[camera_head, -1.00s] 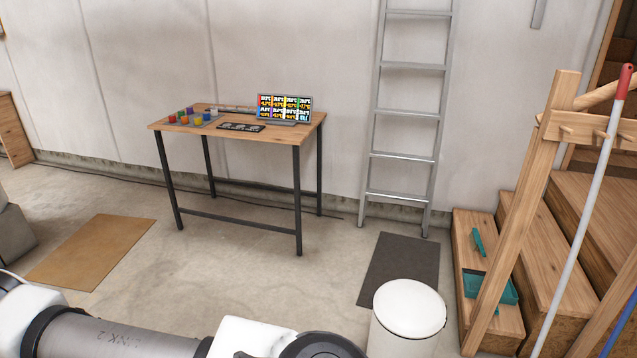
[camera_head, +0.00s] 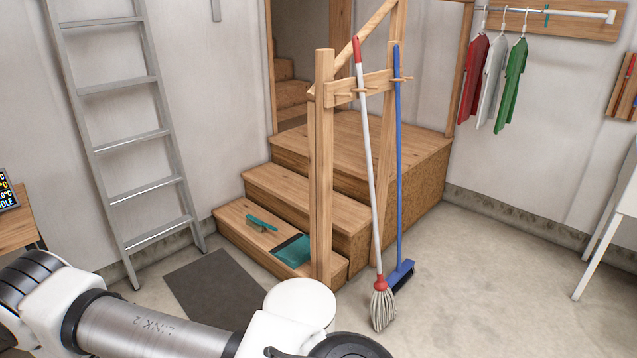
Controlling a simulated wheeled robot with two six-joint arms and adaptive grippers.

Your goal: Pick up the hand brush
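The hand brush (camera_head: 262,223) has a teal handle and lies on the lowest wooden step, left of a teal dustpan (camera_head: 293,250). Its bristles show below the handle. A wooden post stands in front of the dustpan's right side. A white and grey link of one of my arms crosses the bottom left of the view. Neither gripper's fingers show, and nothing of mine is near the brush.
A white round-topped bin (camera_head: 300,303) stands before the steps (camera_head: 235,230), beside a dark mat (camera_head: 213,290). A ladder (camera_head: 126,140) leans on the wall. Floor at right is clear.

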